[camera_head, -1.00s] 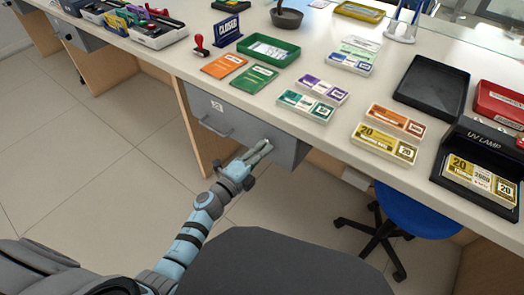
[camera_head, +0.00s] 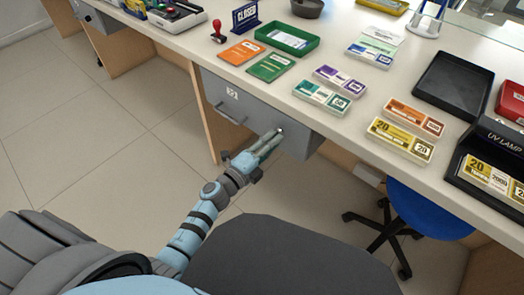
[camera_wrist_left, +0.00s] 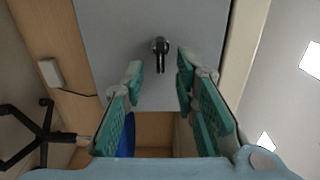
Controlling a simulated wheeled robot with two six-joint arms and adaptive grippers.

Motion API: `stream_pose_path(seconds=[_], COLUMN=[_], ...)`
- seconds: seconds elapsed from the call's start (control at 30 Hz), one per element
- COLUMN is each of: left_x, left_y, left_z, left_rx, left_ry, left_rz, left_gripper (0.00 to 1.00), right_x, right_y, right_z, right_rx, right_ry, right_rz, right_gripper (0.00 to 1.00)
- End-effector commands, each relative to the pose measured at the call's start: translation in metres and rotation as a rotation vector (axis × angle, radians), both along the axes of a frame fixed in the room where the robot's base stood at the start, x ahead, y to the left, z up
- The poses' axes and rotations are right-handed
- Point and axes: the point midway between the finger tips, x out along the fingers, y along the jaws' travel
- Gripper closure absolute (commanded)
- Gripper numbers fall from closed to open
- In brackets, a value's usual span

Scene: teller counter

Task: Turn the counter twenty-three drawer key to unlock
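The grey drawer (camera_head: 245,107) under the counter has a pull handle and a small label that looks like 23. In the left wrist view the drawer front (camera_wrist_left: 110,35) fills the upper middle. The key (camera_wrist_left: 160,48) sticks out of a round lock there, its dark grip hanging straight down. My left gripper (camera_head: 274,139) is at the drawer's right part and largely hides the lock in the head view. In the left wrist view its teal-padded fingers (camera_wrist_left: 160,68) are open, one on each side of the key, apart from it. My right gripper is not in view.
The counter above holds banknote bundles (camera_head: 321,96), a green tray (camera_head: 287,38), orange and green booklets (camera_head: 270,66) and a UV lamp (camera_head: 490,165). A blue stool (camera_head: 425,212) stands under the counter at right. The floor (camera_head: 110,140) at left is clear.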

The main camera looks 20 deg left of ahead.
Motion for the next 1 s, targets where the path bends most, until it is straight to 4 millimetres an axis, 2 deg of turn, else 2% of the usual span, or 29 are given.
stream_pose_path(seconds=[0.2, 0.3, 0.4, 0.53, 1.0], left_x=[-0.058, -0.08, -0.094, -0.099, -0.098], left_y=[0.019, 0.026, 0.031, 0.032, 0.034], left_z=[-0.001, -0.001, -0.001, 0.0, -0.001], left_rx=[0.003, 0.002, 0.002, 0.002, -0.022], left_ry=[0.003, 0.004, 0.003, 0.0, 0.013], left_rz=[-0.002, -0.002, -0.002, -0.001, 0.005], left_gripper=[0.73, 0.73, 0.73, 0.73, 0.73], right_x=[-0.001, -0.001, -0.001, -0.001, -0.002], right_y=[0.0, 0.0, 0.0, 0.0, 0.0], right_z=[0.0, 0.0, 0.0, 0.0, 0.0], right_rx=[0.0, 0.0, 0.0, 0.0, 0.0], right_ry=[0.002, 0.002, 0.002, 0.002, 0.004], right_rz=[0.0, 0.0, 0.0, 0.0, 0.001], right_gripper=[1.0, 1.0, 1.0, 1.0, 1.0])
